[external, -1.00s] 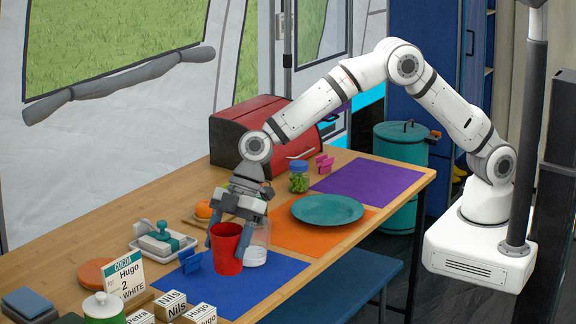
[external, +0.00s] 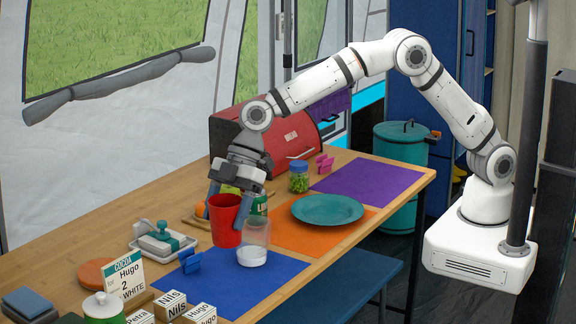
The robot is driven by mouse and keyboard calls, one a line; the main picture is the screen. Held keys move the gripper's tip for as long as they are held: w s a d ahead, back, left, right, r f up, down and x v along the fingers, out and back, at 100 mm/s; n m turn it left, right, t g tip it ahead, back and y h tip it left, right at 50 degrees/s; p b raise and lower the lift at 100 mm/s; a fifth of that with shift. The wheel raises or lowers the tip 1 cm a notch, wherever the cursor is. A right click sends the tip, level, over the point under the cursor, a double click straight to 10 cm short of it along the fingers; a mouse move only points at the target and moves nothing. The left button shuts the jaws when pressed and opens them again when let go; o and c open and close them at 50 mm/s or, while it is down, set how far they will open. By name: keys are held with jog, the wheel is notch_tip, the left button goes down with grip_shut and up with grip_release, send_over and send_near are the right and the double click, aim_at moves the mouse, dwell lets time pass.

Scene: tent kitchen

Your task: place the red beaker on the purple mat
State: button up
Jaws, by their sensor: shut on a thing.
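The red beaker (external: 224,222) is held in my gripper (external: 228,202), with one finger on each side of its upper part. It is raised above the far left part of the blue mat (external: 262,287) and looks slightly tilted. The purple mat (external: 368,182) lies flat at the right end of the table. Its surface looks bare. A pink clip-like holder (external: 324,163) stands at its far left edge.
A clear glass with white contents (external: 253,246) stands on the blue mat, close beside the beaker. A teal plate (external: 327,209) lies on the orange mat (external: 309,240). A jar with green contents (external: 299,178) and a red bread box (external: 280,138) stand behind.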

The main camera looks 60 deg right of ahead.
jog(key=w+d+r+m+t, duration=0.2)
jog(key=w+d+m, duration=0.2)
jog(key=w+d, duration=0.9)
jog(key=w+d+m+t+h+b, duration=0.3)
jog(key=d+m, duration=0.6)
jog(key=d, duration=2.9)
jog(key=s+d+f+m+t+h, duration=0.1)
jog(key=s+d+m+t+h, duration=0.3)
jog(key=d, duration=1.3)
jog(key=f+b, duration=0.2)
jog(key=f, duration=0.3)
jog(key=s+f+g+b, duration=0.1)
jog(key=f+b, duration=0.1)
jog(key=f, duration=0.3)
jog(key=s+f+g+b, duration=0.1)
jog(key=f+b, duration=0.1)
jog(key=f, duration=0.3)
jog(key=shift+m+y, duration=0.3)
jog(key=shift+m, duration=0.1)
